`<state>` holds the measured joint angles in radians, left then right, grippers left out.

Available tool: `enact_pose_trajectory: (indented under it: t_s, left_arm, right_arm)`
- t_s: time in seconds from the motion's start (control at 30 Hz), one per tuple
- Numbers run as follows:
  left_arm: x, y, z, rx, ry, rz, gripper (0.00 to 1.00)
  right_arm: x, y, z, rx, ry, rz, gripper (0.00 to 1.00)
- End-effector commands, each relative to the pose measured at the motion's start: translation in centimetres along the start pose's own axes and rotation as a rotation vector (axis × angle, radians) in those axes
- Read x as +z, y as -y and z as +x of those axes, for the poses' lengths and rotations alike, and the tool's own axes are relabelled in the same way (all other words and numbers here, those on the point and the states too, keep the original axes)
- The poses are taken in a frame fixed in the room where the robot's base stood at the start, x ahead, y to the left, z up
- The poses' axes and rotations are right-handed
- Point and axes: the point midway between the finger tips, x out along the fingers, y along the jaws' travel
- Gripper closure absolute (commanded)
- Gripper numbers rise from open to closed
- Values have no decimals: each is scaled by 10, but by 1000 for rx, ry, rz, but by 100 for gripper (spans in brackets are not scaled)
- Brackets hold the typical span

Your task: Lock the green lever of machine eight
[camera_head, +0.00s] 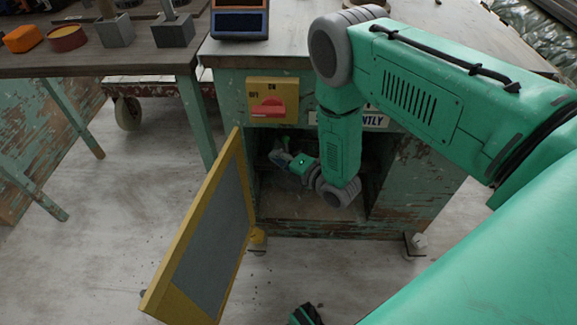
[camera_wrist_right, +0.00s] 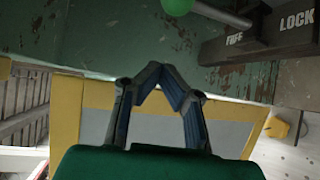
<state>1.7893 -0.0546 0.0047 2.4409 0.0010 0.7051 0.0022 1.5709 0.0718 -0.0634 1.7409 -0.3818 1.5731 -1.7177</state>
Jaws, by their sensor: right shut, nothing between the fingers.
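The green lever shows in the right wrist view as a green ball (camera_wrist_right: 176,5) at the top edge, on a grey rod (camera_wrist_right: 222,14). Beside it is a dark block (camera_wrist_right: 265,38) marked FREE and LOCK; the rod lies by the FREE end. In the head view, a small green spot (camera_head: 286,142) inside the open cabinet may be its knob. My right gripper (camera_wrist_right: 160,75) is shut and empty, its fingertips together below the ball and apart from it. In the head view, the right gripper (camera_head: 281,158) is inside the cabinet opening.
The cabinet's yellow-framed door (camera_head: 208,237) stands open to the left of the opening. A yellow switch plate (camera_head: 273,86) with a red handle sits above it. My right arm covers part of the cabinet front. A table (camera_head: 110,62) with weights stands at left.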

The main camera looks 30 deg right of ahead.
Motion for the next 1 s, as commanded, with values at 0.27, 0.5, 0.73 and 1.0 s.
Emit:
enact_pose_trajectory:
  t_s: [0.27,0.5,0.73,1.0]
  left_arm:
    - [1,0,21,0,0,0,34]
    - [1,0,25,0,0,0,34]
    - [1,0,25,0,0,0,34]
    - [1,0,22,0,0,0,34]
  right_arm:
    - [22,2,22,0,6,-1,100]
    - [38,0,16,0,1,-1,100]
    - [38,0,16,0,1,-1,100]
    - [39,-1,14,0,0,-1,100]
